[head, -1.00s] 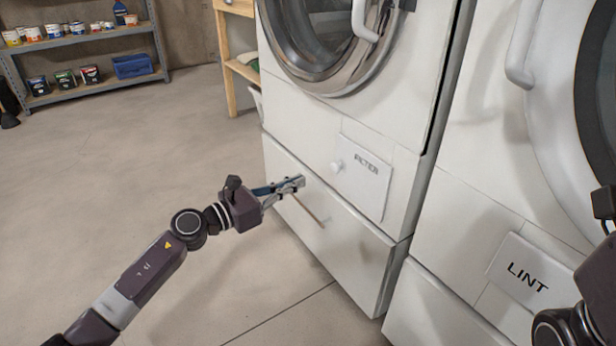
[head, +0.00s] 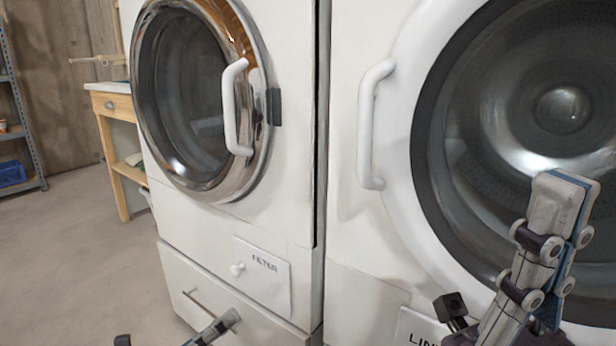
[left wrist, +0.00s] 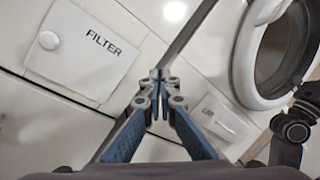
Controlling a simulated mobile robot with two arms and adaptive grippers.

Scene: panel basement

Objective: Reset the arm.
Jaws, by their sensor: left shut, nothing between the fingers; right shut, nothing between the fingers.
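My left gripper (head: 222,326) is at the bottom edge of the head view, in front of the drawer below the FILTER panel; only its tip shows. In the left wrist view my left gripper (left wrist: 160,76) is shut and empty, its fingertips together in front of the machine fronts. My right gripper (head: 566,186) is raised at the right of the head view, shut and empty, in front of the right machine's round door.
The left machine has a chrome round door (head: 245,165), a FILTER panel (head: 275,282) with a white knob (head: 237,269), and a drawer (head: 225,300) with a bar handle. The right machine's door handle (head: 369,125) stands out. A wooden table (head: 108,103) and shelf (head: 32,150) stand left; floor there is clear.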

